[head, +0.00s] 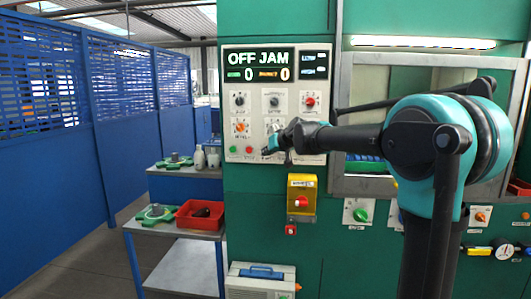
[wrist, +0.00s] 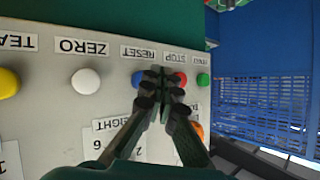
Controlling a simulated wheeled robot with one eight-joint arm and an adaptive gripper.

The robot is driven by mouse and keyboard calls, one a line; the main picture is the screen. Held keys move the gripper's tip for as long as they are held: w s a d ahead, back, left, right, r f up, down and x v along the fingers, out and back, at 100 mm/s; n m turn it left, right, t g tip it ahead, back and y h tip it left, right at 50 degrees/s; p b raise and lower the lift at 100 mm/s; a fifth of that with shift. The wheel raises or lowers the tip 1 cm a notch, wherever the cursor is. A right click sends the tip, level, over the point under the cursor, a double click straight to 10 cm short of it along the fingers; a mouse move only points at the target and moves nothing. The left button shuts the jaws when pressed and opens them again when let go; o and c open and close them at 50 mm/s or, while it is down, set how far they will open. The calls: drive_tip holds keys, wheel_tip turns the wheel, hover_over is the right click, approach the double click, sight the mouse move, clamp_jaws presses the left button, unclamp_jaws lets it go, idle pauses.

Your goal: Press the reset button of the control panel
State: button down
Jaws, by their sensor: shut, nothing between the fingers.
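The control panel (head: 258,112) is a light grey plate with a display reading OFF JAM and two zeros, on the green machine. In the wrist view its lettering is upside down. The blue reset button (wrist: 137,78) sits by the RESET label (wrist: 145,53). My gripper (wrist: 161,73) is shut and empty, its fingertips between the blue button and the red stop button (wrist: 181,78), covering the blue one's right edge. I cannot tell whether they touch the panel. In the head view my gripper (head: 268,150) is at the panel's lower row and hides the reset button.
A green button (wrist: 203,79) is right of the red one; a white zero button (wrist: 85,81) and a yellow button (wrist: 8,82) are to the left. Below the panel is a yellow box with a red button (head: 301,201). A red bin (head: 200,222) stands on a side table.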

drive_tip(key=shift+w, duration=0.15)
drive_tip(key=shift+w, duration=0.25)
drive_tip(key=shift+w, duration=0.45)
idle(0.6)
drive_tip(key=shift+s, duration=0.15)
idle(0.3)
drive_tip(key=shift+s, duration=0.75)
drive_tip(key=shift+s, duration=0.1)
drive_tip(key=s, duration=0.4)
drive_tip(key=shift+s+a, duration=0.1)
drive_tip(key=shift+s, duration=0.3)
